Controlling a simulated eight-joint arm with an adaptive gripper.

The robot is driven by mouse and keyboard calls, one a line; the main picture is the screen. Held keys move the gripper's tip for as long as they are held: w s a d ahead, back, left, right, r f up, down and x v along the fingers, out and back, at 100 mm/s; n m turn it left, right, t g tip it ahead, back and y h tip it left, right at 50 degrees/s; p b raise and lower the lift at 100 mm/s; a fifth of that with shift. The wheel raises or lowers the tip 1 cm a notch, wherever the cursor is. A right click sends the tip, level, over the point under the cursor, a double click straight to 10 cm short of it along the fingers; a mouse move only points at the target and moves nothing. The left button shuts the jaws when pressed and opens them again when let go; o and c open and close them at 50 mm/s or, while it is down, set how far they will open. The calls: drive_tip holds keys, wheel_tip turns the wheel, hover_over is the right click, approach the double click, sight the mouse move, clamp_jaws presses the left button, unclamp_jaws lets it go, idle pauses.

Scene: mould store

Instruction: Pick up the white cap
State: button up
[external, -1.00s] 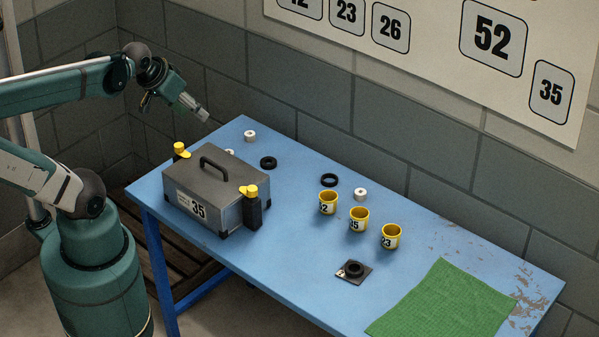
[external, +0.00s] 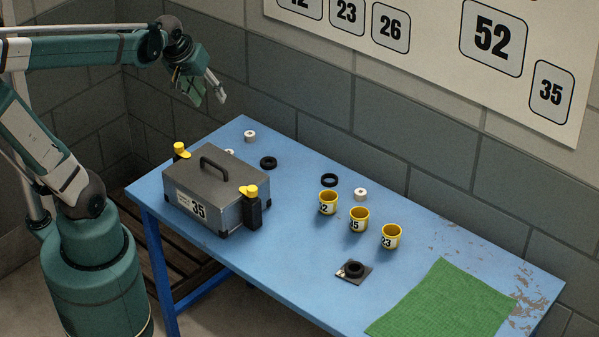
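Three small white round pieces, any of which could be the white cap, are on the blue table. One white piece (external: 250,136) stands near the back left edge. Another white piece (external: 229,152) shows only its top, partly hidden behind the grey box. A third white piece (external: 360,194), with a dark centre, is behind the yellow cups. My gripper (external: 208,97) is in the air beyond the table's back left corner, above and left of the nearest white piece. Its fingers are spread and nothing shows between them.
The grey box (external: 222,193) with a handle and yellow-topped clamps fills the table's left part. Black rings (external: 268,163) (external: 330,180) lie near the back. Three yellow cups (external: 359,219), a black square plate with a ring (external: 353,271) and a green mat (external: 443,300) stand or lie rightward.

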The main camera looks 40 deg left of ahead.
drive_tip(key=w+a+f+n+g, duration=0.1)
drive_tip(key=w+a+f+n, duration=0.2)
drive_tip(key=w, duration=0.5)
drive_tip(key=n+g, duration=0.4)
drive_tip(key=n, duration=0.6)
approach(249, 133)
drive_tip(key=shift+s+d+f, duration=0.1)
drive_tip(key=shift+s+d, duration=0.05)
drive_tip(key=shift+d, duration=0.15)
drive_tip(key=shift+w+a+f+n, duration=0.2)
drive_tip(key=shift+f+n, duration=0.1)
drive_tip(key=shift+f, duration=0.35)
drive_tip(key=shift+f, duration=1.25)
drive_tip(key=shift+f, duration=0.15)
drive_tip(key=shift+w+a+f+b, duration=0.1)
drive_tip(key=shift+f+b, duration=0.25)
drive_tip(key=shift+f, duration=0.9)
drive_tip(key=shift+a+f+b, duration=0.1)
drive_tip(key=shift+f+b, duration=0.2)
drive_tip(key=shift+f, duration=0.95)
